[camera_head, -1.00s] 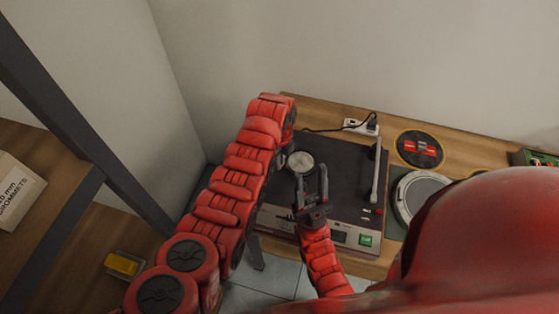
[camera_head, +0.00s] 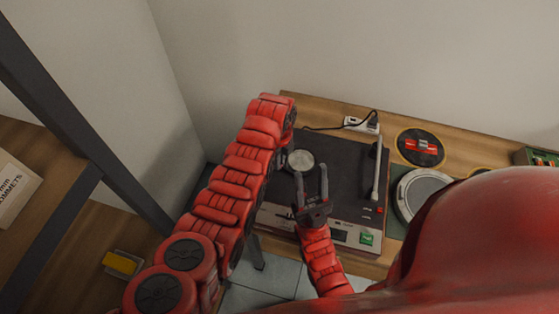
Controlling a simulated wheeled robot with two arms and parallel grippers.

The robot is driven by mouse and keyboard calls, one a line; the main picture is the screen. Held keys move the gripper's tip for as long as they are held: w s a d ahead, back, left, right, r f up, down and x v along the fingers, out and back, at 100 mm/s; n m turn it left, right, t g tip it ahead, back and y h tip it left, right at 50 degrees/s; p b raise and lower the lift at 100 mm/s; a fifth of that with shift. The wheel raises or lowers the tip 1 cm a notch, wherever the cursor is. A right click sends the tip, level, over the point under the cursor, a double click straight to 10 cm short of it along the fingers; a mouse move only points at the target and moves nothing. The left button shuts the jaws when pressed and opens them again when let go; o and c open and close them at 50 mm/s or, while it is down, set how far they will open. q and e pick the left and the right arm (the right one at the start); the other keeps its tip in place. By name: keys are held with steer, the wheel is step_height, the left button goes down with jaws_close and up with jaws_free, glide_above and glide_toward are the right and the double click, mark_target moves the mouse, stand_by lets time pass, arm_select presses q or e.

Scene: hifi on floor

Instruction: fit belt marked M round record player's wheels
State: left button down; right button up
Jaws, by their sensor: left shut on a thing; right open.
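The record player (camera_head: 345,158) is a dark deck with a silver front on a wooden bench. A pale round wheel (camera_head: 299,160) shows at its upper left, partly crossed by my arm and gripper. A tonearm (camera_head: 376,172) runs along its right side. My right gripper (camera_head: 311,182) is open and empty in the picture, its two fingers pointing up over the deck just below the wheel. My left arm comes up from the lower left and covers the deck's left side. My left gripper is hidden behind it. I cannot make out a belt or an M mark.
A round dark mat with a red item (camera_head: 420,146) lies right of the player. A power socket (camera_head: 362,124) with a cable sits at the back. A shelf post (camera_head: 90,135) and a box (camera_head: 14,188) stand left.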

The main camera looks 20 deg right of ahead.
arm_select(q)
steer(key=shift+f, duration=0.15)
stand_by(0.3)
steer(key=c, duration=0.8)
jaws_free()
